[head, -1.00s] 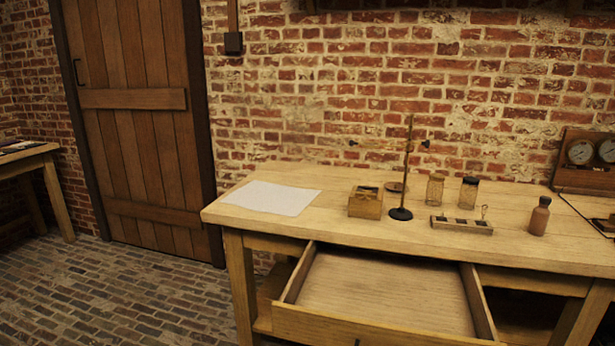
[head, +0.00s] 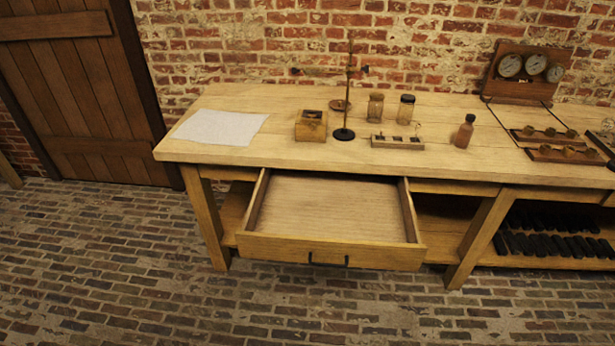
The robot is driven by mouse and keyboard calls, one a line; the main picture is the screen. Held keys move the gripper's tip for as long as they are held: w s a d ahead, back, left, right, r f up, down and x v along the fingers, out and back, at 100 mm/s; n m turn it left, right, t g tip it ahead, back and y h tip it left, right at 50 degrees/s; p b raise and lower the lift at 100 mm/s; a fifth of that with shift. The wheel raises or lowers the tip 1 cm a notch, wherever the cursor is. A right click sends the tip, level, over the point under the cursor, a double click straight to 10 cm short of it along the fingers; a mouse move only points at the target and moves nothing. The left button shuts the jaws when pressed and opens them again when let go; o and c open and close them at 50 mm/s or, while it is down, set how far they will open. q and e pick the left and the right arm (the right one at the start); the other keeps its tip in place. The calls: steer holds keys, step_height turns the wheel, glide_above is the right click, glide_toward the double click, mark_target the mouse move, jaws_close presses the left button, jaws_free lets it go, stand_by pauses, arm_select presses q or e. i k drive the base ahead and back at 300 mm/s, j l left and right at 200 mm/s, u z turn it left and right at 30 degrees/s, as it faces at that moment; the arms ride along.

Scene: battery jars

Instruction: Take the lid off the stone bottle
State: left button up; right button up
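Neither of my grippers shows in the head view, and nothing touches the bottle.
An empty drawer (head: 330,205) juts out open from the bench front. Near the bottle are a small rack (head: 397,142), two jars (head: 375,107) (head: 406,109), a stand (head: 344,134) and a wooden box (head: 311,126). A gauge board (head: 515,88) stands right. The brick floor (head: 300,310) in front is clear.

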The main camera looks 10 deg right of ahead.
mark_target(466, 129)
steer(key=z, duration=1.3)
steer(key=i+l+u, duration=0.1)
steer(key=i+l, duration=0.15)
